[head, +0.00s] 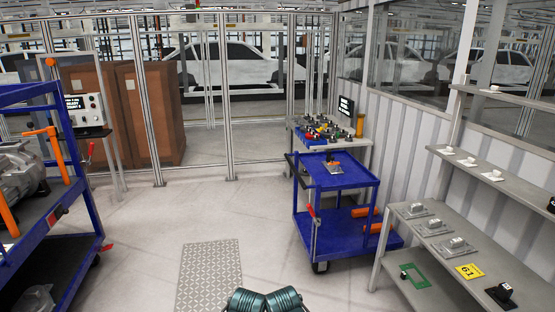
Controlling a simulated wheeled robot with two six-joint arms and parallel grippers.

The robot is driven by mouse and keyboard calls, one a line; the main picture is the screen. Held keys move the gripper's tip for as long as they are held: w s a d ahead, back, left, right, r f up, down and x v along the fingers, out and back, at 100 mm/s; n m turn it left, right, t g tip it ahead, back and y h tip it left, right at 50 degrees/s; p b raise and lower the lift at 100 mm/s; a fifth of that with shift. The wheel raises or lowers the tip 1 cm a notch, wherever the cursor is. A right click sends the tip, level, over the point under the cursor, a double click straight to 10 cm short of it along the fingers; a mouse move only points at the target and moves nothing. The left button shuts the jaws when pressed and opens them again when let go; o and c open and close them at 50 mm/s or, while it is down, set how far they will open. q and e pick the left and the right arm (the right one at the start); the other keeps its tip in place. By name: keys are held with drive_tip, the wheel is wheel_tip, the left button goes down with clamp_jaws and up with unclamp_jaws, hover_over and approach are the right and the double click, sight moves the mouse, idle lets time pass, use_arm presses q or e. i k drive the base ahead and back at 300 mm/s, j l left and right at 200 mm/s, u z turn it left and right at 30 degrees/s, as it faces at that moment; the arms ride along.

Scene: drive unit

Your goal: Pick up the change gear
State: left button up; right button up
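I cannot tell for sure which thing is the change gear. Small grey parts on flat plates (457,246) sit on the right-hand shelf bench, and a dark part (503,290) sits at its near end. A small dark round part (404,274) lies by a green frame (417,281) on the lower shelf. A small grey and orange part (333,165) rests on the top of the blue cart (352,178). Neither of my grippers shows in the head view.
A workbench (352,143) with several coloured parts and a screen (345,107) stands behind the cart. A yellow card marked 61 (469,271) lies on the right bench. A blue rack (60,250) stands at left. The floor (150,215) between rack and cart is clear.

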sight(309, 136)
drive_tip(key=i+l, duration=0.25)
drive_tip(key=i, duration=0.35)
drive_tip(key=i+l+z, duration=0.1)
drive_tip(key=i+l, duration=0.2)
drive_tip(key=i, duration=0.35)
drive_tip(key=i+l, duration=0.2)
drive_tip(key=i, duration=0.4)
drive_tip(key=i+l, duration=0.2)
drive_tip(key=i, duration=0.45)
drive_tip(key=i+l+z, duration=0.1)
drive_tip(key=i+l, duration=0.15)
drive_tip(key=i, duration=0.4)
drive_tip(key=i+l, duration=0.15)
drive_tip(key=i, duration=0.45)
drive_tip(key=i+j, duration=0.15)
drive_tip(key=i, duration=0.4)
